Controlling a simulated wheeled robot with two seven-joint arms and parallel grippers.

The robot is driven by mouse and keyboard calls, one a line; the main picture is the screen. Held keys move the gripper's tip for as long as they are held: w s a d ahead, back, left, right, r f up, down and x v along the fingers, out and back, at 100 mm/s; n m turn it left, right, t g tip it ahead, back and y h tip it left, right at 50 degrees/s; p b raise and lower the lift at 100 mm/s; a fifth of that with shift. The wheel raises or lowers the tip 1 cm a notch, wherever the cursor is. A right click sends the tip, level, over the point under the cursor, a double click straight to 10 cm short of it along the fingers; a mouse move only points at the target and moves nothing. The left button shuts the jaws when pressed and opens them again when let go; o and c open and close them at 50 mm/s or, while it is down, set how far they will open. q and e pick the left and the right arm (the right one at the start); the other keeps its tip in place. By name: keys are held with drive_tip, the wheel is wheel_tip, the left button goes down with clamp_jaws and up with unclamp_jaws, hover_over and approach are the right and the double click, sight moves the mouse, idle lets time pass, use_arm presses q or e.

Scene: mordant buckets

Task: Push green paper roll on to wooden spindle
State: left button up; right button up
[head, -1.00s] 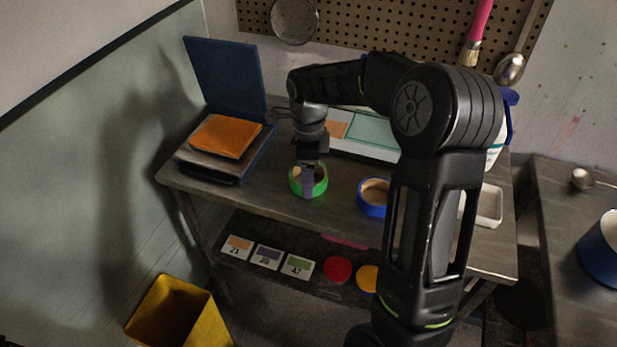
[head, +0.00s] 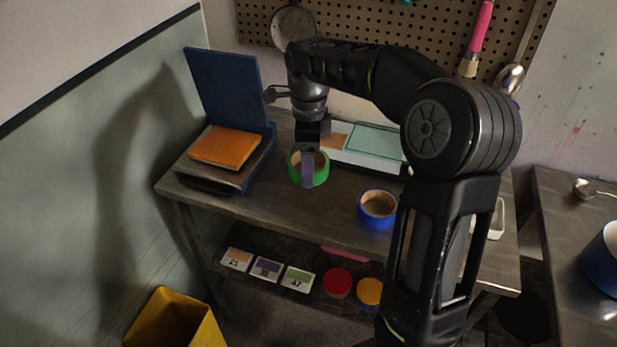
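The green paper roll (head: 320,176) is a short ring with a tan inside, over the middle of the wooden bench in the head view. My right gripper (head: 308,168) points down at it, with one grey finger across the roll's near wall. The other finger is hidden. The gripper appears shut on the roll. I cannot tell how high the roll is above the bench top. I cannot make out a wooden spindle in this view. My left gripper is not in view.
A blue-rimmed roll (head: 378,208) stands to the right. An orange block (head: 226,148) and an upright blue board (head: 224,85) are on the left. A pale green-topped tray (head: 375,142) lies behind. A shelf below holds cards and lids. A yellow bin (head: 172,318) stands on the floor.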

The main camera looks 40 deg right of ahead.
wheel_tip(320, 180, up, 2)
drive_tip(key=shift+r, duration=0.2)
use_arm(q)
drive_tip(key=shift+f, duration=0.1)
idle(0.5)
